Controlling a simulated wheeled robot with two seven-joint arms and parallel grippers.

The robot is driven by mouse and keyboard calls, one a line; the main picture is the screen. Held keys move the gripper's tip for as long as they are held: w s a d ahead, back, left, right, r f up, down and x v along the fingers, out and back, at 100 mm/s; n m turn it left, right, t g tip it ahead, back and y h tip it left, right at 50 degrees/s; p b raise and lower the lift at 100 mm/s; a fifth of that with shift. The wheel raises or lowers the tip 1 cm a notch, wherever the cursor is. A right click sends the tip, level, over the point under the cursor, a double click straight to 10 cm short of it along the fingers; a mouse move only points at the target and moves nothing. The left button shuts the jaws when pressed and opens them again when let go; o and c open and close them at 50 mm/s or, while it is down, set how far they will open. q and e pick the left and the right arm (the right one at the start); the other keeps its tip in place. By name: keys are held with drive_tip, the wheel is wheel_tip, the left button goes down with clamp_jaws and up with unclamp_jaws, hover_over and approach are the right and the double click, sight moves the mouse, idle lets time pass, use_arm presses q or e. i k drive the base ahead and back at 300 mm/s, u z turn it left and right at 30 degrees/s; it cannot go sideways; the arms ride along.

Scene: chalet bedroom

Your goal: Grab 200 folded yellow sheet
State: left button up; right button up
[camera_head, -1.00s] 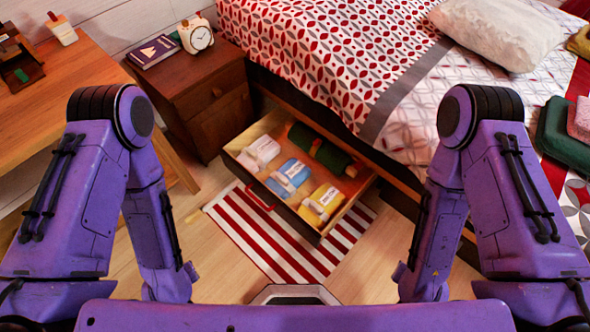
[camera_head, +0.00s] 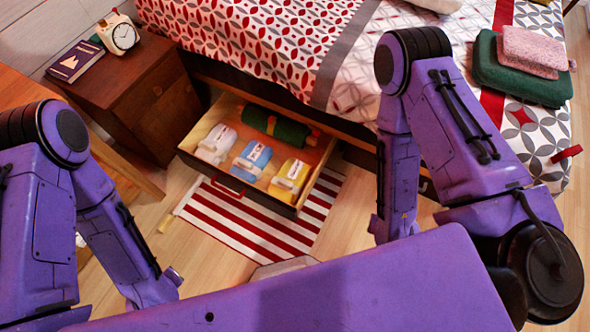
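The folded yellow sheet (camera_head: 290,177) with a white label band lies in the right front of an open drawer (camera_head: 305,188) under the bed. A blue folded sheet (camera_head: 252,160) and a white one (camera_head: 216,143) lie to its left in a row. A dark green roll (camera_head: 277,128) lies behind them. Both my purple arms show, one on each side. Their grippers are not visible in this view, so I see nothing held.
A striped red and white rug (camera_head: 245,225) lies on the floor before the drawer. A nightstand (camera_head: 140,90) with a clock (camera_head: 123,36) and a book (camera_head: 76,62) stands left. Green and pink folded textiles (camera_head: 520,75) lie on the bed at right.

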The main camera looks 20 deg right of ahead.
sight(288, 184)
drive_tip(key=u, duration=0.05)
drive_tip(key=k, duration=0.4)
drive_tip(key=z, duration=0.4)
drive_tip(key=i, duration=0.8)
drive_tip(key=z, duration=0.4)
